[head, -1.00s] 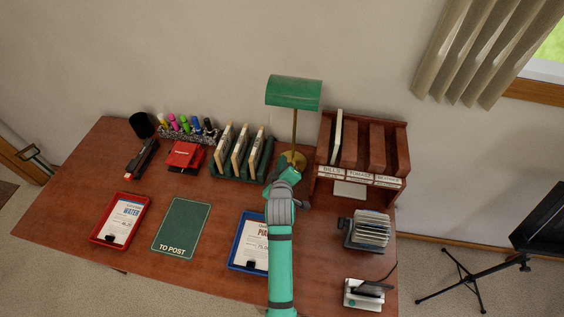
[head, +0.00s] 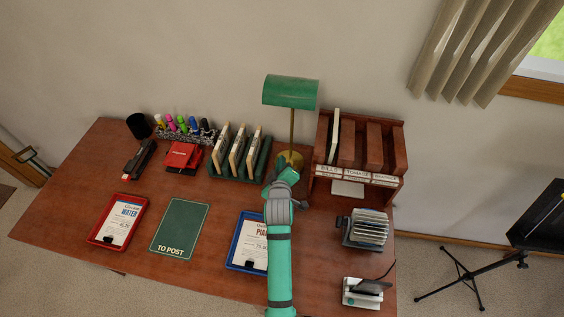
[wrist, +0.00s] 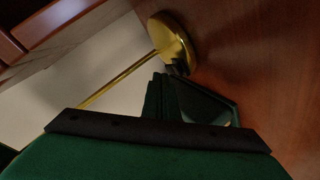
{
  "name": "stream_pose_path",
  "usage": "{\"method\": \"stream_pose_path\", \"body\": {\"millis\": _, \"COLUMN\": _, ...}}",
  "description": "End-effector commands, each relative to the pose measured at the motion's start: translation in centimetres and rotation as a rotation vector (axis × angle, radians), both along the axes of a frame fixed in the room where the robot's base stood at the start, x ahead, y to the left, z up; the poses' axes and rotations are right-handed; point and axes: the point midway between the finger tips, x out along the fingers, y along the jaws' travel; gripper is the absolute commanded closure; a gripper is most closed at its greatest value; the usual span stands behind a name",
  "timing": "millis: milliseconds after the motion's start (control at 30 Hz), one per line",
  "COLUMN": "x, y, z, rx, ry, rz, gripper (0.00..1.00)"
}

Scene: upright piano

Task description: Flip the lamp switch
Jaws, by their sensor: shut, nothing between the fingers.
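The desk lamp has a green shade (head: 291,92), a thin brass pole and a round brass base (head: 291,158) at the back of the desk. In the wrist view the brass base (wrist: 170,36) and pole (wrist: 118,82) lie just beyond my fingers. A small dark piece at the base's near edge, possibly the switch (wrist: 178,66), is partly hidden by the fingertips. My gripper (head: 287,170) is shut and empty, right in front of the base. It also shows in the wrist view (wrist: 168,78); I cannot tell whether it touches the dark piece.
A green rack (head: 238,172) with upright cards stands left of the lamp base. A wooden sorter (head: 358,184) stands close on the right. A blue tray (head: 240,262) lies beside my forearm. The open desk surface (head: 185,188) is farther left.

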Motion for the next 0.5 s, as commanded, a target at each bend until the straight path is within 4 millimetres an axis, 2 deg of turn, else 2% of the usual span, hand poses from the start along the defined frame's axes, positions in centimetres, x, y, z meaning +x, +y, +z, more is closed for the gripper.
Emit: {"method": "stream_pose_path", "body": {"millis": 500, "x": 0.08, "y": -0.46, "z": -0.22, "rx": 0.0, "ry": 0.0, "rz": -0.007, "gripper": 1.0}}
